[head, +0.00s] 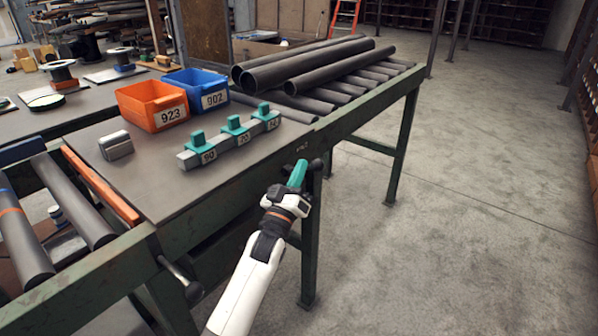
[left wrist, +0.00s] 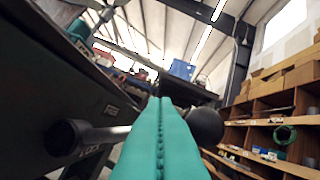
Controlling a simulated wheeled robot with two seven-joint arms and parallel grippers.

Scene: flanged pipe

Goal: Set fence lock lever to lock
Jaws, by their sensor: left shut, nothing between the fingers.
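My left gripper (head: 300,166) is shut and empty, its teal fingers pointing up beside the table's front edge; the shut fingers (left wrist: 162,125) also fill the middle of the left wrist view. A dark lever with a round black knob (head: 317,164) sticks out from the table edge right at the fingertips. In the left wrist view, the lever's bar (left wrist: 105,134) runs from the left behind my fingers, and a black ball knob (left wrist: 205,126) shows to their right. I cannot tell whether the fingers touch the lever. My right gripper is out of view.
A grey bar with teal stops (head: 232,142) lies on the table, behind it an orange bin (head: 152,104) and a blue bin (head: 197,88). Dark pipes (head: 310,65) lie on the rack. Another knobbed handle (head: 180,275) projects at lower left. The floor to the right is clear.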

